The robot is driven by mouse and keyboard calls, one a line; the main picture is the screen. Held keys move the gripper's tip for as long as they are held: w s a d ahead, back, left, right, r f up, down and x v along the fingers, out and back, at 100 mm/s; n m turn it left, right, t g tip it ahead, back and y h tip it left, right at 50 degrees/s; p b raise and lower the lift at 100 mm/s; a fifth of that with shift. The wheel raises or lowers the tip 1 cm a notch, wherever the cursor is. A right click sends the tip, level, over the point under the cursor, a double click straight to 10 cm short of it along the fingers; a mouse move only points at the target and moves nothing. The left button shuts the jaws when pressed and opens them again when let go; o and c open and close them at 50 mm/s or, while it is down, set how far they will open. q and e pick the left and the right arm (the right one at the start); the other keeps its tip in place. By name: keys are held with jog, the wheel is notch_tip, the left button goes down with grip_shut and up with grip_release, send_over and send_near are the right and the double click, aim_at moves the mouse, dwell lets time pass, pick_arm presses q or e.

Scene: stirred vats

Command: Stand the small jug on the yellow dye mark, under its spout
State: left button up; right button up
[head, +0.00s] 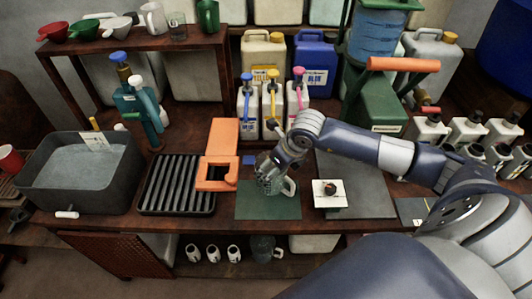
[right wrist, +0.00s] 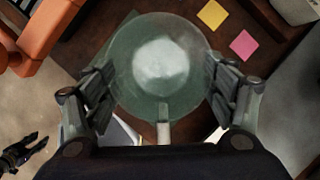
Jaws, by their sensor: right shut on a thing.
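The small jug, clear glass (head: 275,187), is held by my right gripper (head: 270,168) over the green mat (head: 268,209); whether it touches the mat is unclear. In the right wrist view the jug (right wrist: 160,65) sits between the two fingers of the right gripper (right wrist: 165,95), its handle towards the wrist. The yellow dye mark (right wrist: 211,14) is bare, beyond the jug; the arm hides it in the head view. The yellow-topped pump bottle (head: 273,108) stands between a blue-topped and a pink-topped one. My left gripper (right wrist: 30,150) shows over the floor, its fingers apart.
A pink mark (right wrist: 244,44) and a blue mark (head: 249,160) lie near the yellow one. An orange stand (head: 219,165) and a black ribbed rack (head: 178,184) are left of the mat. A white tile (head: 329,201) lies to its right. A grey basin (head: 80,190) stands far left.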

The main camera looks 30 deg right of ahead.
jog(key=w+d+f+b, duration=0.1)
jog(key=w+d+b, duration=0.1)
jog(key=w, duration=0.2)
jog(key=w+d+f+b, duration=0.2)
jog(key=w+d, duration=0.1)
jog(key=w, duration=0.1)
jog(key=w+d+f+b, duration=0.2)
jog(key=w+d, duration=0.1)
jog(key=shift+w+b, duration=0.4)
pick_arm(q)
notch_tip(320, 180, down, 7)
jog(key=w, duration=0.1)
jog(key=shift+w+r, duration=0.15)
jog(key=shift+r, duration=0.05)
jog(key=shift+d, duration=0.1)
pick_arm(e)
jog(key=shift+r, duration=0.1)
pick_arm(q)
jog(key=shift+f, duration=0.1)
pick_arm(e)
jog(key=o, duration=1.5)
jog(key=shift+f, duration=0.2)
pick_arm(q)
jog(key=shift+w, duration=0.1)
pick_arm(e)
jog(key=shift+r, duration=0.1)
